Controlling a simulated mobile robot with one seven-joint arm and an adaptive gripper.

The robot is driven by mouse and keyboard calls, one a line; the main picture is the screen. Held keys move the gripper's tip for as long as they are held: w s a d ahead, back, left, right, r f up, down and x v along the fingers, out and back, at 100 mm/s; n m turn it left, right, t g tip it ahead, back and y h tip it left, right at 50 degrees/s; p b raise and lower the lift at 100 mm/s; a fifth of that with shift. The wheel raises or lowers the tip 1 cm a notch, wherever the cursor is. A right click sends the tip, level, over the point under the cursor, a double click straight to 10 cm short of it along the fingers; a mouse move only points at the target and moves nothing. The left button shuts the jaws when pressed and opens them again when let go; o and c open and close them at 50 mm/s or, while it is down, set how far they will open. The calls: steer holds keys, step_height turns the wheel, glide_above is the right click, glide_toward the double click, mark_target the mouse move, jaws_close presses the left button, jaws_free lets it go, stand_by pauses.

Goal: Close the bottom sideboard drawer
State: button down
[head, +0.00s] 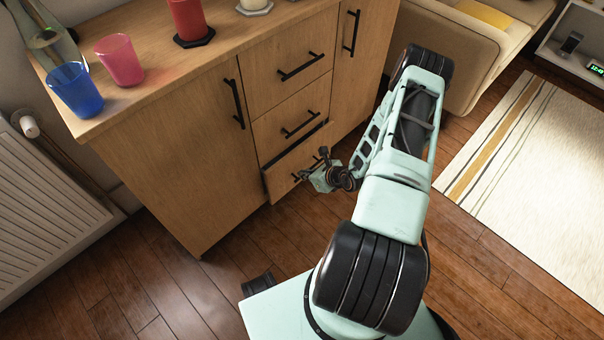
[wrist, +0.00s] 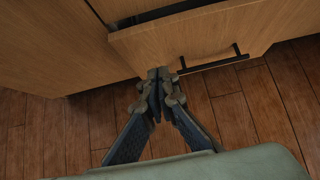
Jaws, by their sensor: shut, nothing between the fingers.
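The wooden sideboard (head: 185,150) has a column of drawers with black bar handles. Its bottom drawer (head: 281,184) stands partly open in the head view, with a dark gap above its front. In the wrist view the drawer front (wrist: 218,32) also stands out from the body, and its black handle (wrist: 215,63) is to the right of the fingers. My gripper (head: 322,160) is at the drawer front in the head view and hides part of the handle. In the wrist view my gripper (wrist: 159,75) is shut and empty, its tips at the drawer front's edge; contact is unclear.
Blue (head: 75,90) and pink (head: 119,60) cups and a red candle (head: 189,18) stand on the sideboard top. A radiator (head: 45,210) is at the left, a sofa (head: 455,50) behind my arm. A striped rug (head: 540,180) lies on the right. Wooden floor (head: 210,290) in front is clear.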

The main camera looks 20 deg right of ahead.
mark_target(281, 161)
steer(key=b+x, duration=0.1)
steer(key=x, duration=0.2)
steer(key=w+r+b+x, duration=0.1)
steer(key=x, duration=0.4)
steer(key=shift+w+a+b, duration=0.35)
steer(key=shift+w+b, duration=0.05)
steer(key=shift+w, duration=0.05)
steer(key=shift+w+a, duration=0.2)
steer(key=shift+w, duration=0.25)
steer(key=w, duration=0.1)
steer(key=w+a+b, duration=0.1)
steer(key=w, duration=0.1)
steer(key=shift+w+a, duration=0.1)
steer(key=shift+w, duration=0.2)
steer(key=shift+w+a+r, duration=0.1)
steer(key=shift+w+r, duration=0.1)
steer(key=shift+w, duration=0.1)
